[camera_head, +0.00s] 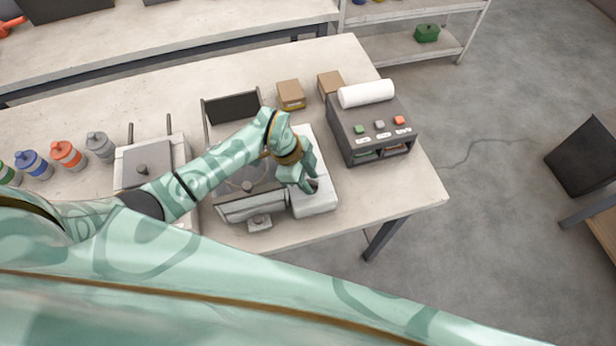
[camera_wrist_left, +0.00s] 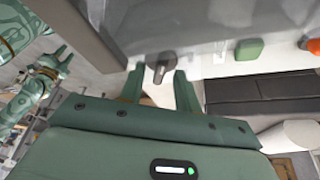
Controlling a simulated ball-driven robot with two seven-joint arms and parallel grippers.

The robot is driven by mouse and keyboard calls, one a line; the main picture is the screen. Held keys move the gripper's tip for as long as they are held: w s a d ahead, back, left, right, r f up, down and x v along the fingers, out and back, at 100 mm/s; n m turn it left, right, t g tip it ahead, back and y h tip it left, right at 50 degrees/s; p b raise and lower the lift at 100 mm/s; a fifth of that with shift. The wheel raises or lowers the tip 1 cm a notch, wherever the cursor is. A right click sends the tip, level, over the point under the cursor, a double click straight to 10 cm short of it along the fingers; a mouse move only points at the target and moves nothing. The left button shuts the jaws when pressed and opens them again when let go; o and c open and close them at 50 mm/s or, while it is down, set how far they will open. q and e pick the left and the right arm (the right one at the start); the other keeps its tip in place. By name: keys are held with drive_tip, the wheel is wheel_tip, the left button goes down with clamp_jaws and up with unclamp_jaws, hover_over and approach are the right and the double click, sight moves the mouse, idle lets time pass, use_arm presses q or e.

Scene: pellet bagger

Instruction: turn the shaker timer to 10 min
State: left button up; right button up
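The shaker (camera_head: 316,202) is a white and grey machine near the front edge of the bench. I cannot read a scale or setting. My left gripper (camera_head: 309,186) is over the shaker's white right part, where it hides the knob in the head view. In the left wrist view its two fingers (camera_wrist_left: 160,76) are apart, one on each side of the knob, with gaps visible. My right gripper (camera_wrist_left: 60,58) shows small at the left of that view, its fingers seemingly apart.
A green button (camera_wrist_left: 248,50) and a red one (camera_wrist_left: 314,46) are right of the knob. A dark box with buttons (camera_head: 345,125) and a white roll (camera_head: 366,93) stands right of the shaker. Colored bottles (camera_head: 68,155) stand left. The bench's front right corner is clear.

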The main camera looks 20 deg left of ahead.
use_arm(q)
clamp_jaws()
